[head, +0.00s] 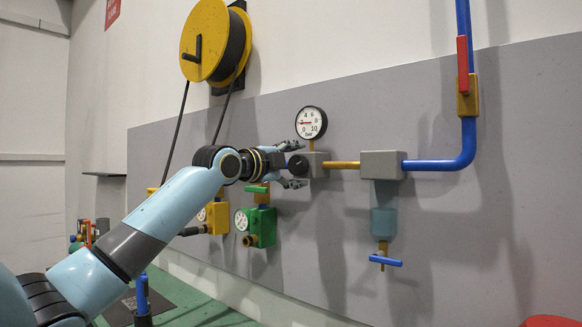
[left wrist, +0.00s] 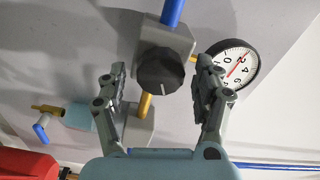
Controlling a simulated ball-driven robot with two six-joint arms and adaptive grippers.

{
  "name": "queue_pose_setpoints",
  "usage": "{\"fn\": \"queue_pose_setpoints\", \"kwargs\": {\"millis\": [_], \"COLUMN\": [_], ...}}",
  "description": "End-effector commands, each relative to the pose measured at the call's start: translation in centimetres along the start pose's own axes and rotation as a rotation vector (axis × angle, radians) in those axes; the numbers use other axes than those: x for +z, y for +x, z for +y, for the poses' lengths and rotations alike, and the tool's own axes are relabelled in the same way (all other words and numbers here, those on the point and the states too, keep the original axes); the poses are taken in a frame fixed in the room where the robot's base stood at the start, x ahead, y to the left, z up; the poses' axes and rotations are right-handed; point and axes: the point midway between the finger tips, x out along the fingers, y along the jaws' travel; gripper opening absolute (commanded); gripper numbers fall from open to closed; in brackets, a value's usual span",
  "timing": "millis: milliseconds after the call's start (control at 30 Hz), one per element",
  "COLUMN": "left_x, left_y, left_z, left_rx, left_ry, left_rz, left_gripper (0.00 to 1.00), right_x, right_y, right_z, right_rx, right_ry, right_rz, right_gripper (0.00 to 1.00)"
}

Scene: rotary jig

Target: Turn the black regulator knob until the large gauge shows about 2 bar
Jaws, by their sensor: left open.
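The black regulator knob (head: 298,166) is on a grey block on the wall panel. In the left wrist view the knob (left wrist: 160,70) is round and ribbed, with a small pale mark on its lower edge. The large gauge (head: 311,122) stands above the block; its red needle points left, below the 4, around where the 2 would sit. It also shows in the left wrist view (left wrist: 232,66), too small for an exact reading. My left gripper (head: 296,165) is open, its fingers (left wrist: 162,72) on either side of the knob with visible gaps. My right gripper is not in view.
A yellow pipe joins the knob's block to a grey box (head: 382,164) with a hanging blue-green bowl (head: 384,222). A blue pipe (head: 466,140) with a red-handled valve is at right. Green (head: 263,228) and yellow (head: 218,217) units sit below my left arm. A yellow reel (head: 205,45) hangs above.

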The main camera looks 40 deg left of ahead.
Motion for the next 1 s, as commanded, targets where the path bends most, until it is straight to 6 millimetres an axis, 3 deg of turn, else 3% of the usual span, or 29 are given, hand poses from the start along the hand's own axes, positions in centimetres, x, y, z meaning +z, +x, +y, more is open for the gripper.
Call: {"fn": "queue_pose_setpoints", "kwargs": {"millis": [400,1000], "left_x": [0.1,0.0], "left_y": [-6.2,-7.1], "left_z": [0.1,0.1], "left_rx": [0.003,0.002], "left_ry": [0.006,-0.001], "left_rz": [-0.002,0.001], "left_gripper": [0.68,0.68], "right_x": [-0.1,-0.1], "right_y": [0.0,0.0], "right_z": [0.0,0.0], "right_rx": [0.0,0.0], "right_ry": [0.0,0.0], "right_rz": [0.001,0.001], "right_gripper": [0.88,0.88]}}
